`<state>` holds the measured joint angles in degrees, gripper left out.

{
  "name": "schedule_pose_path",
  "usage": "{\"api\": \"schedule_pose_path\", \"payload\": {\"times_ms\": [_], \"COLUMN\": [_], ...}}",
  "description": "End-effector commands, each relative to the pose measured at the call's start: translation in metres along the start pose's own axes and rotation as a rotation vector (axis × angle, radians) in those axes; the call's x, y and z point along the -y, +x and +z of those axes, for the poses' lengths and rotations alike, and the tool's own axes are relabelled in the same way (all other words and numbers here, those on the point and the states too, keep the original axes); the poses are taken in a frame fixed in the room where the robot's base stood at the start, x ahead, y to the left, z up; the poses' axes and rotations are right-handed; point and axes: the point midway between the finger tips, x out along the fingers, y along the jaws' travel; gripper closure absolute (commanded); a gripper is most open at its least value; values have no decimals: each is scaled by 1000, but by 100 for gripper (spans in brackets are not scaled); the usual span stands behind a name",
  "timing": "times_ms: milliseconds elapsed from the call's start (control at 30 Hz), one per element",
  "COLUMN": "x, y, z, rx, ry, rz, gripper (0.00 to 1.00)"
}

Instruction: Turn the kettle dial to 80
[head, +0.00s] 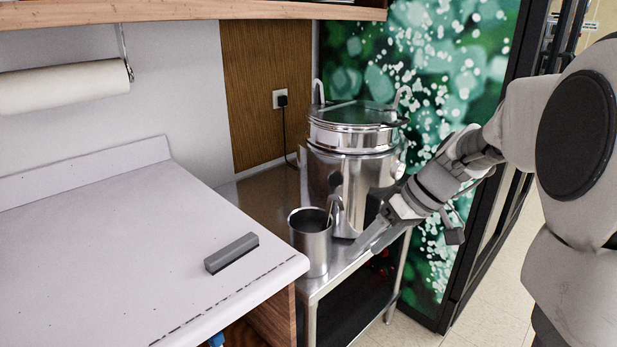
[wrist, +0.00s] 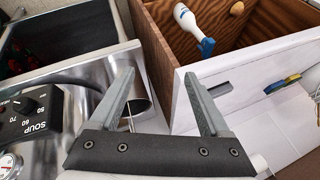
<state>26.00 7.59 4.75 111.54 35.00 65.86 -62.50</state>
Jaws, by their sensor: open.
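The kettle (head: 345,165) is a large steel pot with a lid and handles on a steel side table. In the wrist view, its black control box (wrist: 55,122) shows at the left edge. It is marked SOUP, with the numbers 50, 60 and 70 readable around a black dial (wrist: 22,104). I cannot tell the setting. In the head view my arm covers most of the box. My gripper (head: 372,240) is low at the kettle's front right. In the wrist view my gripper (wrist: 158,85) is open and empty, with the dial apart from the fingers, to their left.
A steel canister (head: 311,250) stands in front of the kettle, close to my gripper. A white counter (head: 110,260) with a grey block (head: 231,253) is at the left. A wooden drawer or cabinet (wrist: 180,45) shows in the wrist view.

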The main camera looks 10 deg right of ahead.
Motion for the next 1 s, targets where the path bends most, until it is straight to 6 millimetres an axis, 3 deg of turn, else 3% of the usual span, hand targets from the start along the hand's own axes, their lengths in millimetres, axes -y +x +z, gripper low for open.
{"api": "schedule_pose_path", "payload": {"times_ms": [33, 367, 567, 700, 833, 1000], "x": [-20, -139, -223, -275, -307, -326], "y": [5, 20, 16, 11, 6, 3], "z": [-5, -23, -9, 11, 28, 39], "rx": [-33, -413, -727, -918, -1037, -1101], "ry": [-14, -200, -304, -359, -393, -413], "rz": [-45, -216, -166, -68, 23, 89], "gripper": [20, 20, 20, 20, 20, 20]}}
